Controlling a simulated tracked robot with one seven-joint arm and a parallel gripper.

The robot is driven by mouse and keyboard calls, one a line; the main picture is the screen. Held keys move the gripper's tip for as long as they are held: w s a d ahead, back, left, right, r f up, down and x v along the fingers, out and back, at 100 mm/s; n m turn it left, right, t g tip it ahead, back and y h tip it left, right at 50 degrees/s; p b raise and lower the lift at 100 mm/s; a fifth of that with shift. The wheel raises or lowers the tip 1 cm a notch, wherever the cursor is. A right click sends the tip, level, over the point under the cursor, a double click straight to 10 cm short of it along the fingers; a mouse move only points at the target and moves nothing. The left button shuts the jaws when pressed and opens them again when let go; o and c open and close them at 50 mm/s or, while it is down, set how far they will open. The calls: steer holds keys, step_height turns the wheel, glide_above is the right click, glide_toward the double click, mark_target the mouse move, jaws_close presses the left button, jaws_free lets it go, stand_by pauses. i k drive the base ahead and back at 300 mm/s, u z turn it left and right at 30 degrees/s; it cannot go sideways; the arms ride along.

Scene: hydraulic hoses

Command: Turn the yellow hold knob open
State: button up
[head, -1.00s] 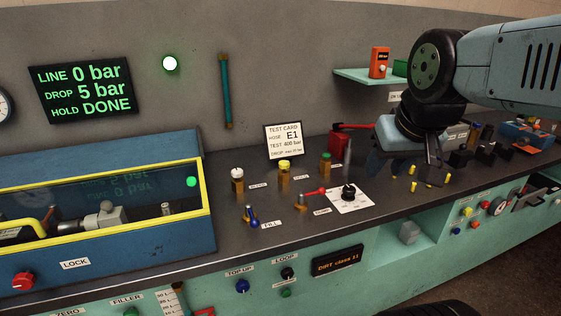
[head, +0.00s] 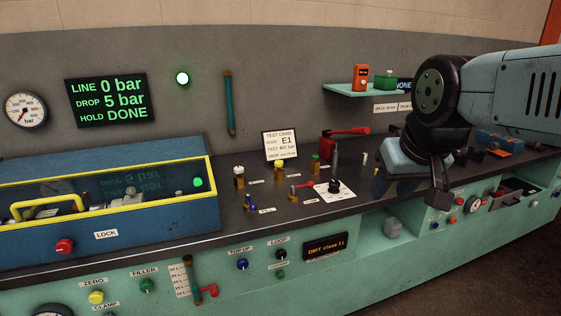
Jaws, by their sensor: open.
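A yellow-topped knob (head: 279,164) stands on a brass body on the bench, between a white-topped knob (head: 239,171) and a green-topped knob (head: 315,157). Its small label is too small to read, and I cannot tell how far it is turned. My gripper (head: 410,195) hangs over the bench's front edge, well to the right of these knobs. It is open, with nothing seen between its fingers, and touches none of the knobs. The wall display (head: 107,98) reads LINE 0 bar, DROP 5 bar, HOLD DONE.
A blue box with a yellow-framed window (head: 150,212) fills the left of the bench. A test card (head: 279,145) stands close behind the yellow-topped knob. Red-handled levers (head: 346,131) and a white dial plate (head: 334,192) lie between the knobs and my gripper. A shelf (head: 375,91) is behind.

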mark_target(279, 164)
steer(key=z, duration=0.2)
steer(key=i, duration=1.05)
steer(key=u, duration=0.3)
